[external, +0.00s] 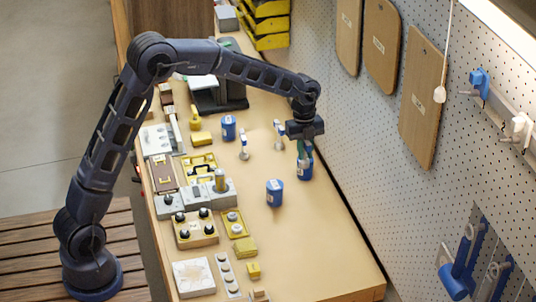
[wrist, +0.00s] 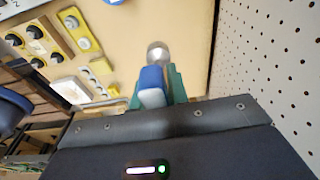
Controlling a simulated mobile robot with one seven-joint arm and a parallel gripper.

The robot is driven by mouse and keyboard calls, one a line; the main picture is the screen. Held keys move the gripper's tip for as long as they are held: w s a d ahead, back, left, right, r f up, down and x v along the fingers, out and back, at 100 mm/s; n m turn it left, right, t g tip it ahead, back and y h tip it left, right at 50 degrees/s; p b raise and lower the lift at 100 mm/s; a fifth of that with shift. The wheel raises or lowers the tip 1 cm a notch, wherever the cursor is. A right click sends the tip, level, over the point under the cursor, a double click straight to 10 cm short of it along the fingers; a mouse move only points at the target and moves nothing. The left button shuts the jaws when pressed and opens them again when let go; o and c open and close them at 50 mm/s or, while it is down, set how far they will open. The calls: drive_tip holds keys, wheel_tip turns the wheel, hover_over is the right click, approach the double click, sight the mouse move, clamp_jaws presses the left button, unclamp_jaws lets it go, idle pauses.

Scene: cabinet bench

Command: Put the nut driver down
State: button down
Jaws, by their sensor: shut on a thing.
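My gripper (external: 303,150) is at the right side of the bench, pointing down. In the wrist view my gripper (wrist: 154,90) has its green fingers shut on a blue handle with a pale end, which I take for the nut driver (wrist: 152,77). A round grey metal part (wrist: 158,53) shows beyond the handle. In the external view the fingers and a blue container (external: 306,171) with a white label overlap, and the held tool cannot be made out clearly. Whether the tool touches the bench or the container, I cannot tell.
A blue container (external: 275,194) stands nearer on the bench (external: 318,240), another (external: 228,128) farther left. Two small blue-and-white upright tools (external: 244,146) (external: 278,134) stand left of my gripper. Fixtures with black knobs (external: 196,228) line the left edge. A pegboard wall (external: 365,150) borders the right.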

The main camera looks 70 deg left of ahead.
drive_tip(key=w+a, duration=0.2)
drive_tip(key=w, duration=0.3)
wheel_tip(320, 180, down, 20)
drive_tip(key=shift+f, duration=0.1)
idle(0.5)
drive_tip(key=shift+f, duration=0.15)
drive_tip(key=c, duration=1.4)
unclamp_jaws()
drive_tip(key=shift+o, duration=0.2)
